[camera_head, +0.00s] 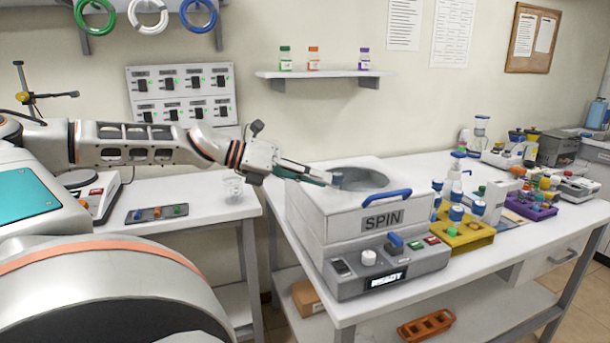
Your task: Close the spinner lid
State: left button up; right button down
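The spinner (345,218) is a white box marked SPIN, standing at the near left corner of the right table. Its top has a wide round grey opening or recess (372,178). A blue handle (387,199) sits at the top front edge. I cannot make out a separate raised lid. My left gripper (328,177) reaches in from the left over the spinner's top, its dark green fingers at the left side of the round recess. A small blue-grey object (337,179) shows at the fingertips; I cannot tell whether it is held. My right gripper is out of view.
The spinner's front panel (387,268) has a knob, buttons and a READY display. A yellow rack (461,236) with blue-capped bottles stands close to its right. A clear beaker (233,189) stands on the left table. A wall shelf (325,74) holds small bottles.

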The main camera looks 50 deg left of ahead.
pick_arm(q)
jog(key=v, duration=0.2)
jog(key=shift+s+a+r, duration=0.1)
jog(key=shift+s+a, duration=0.05)
jog(key=shift+s, duration=0.15)
dwell(0.3)
dwell(0.7)
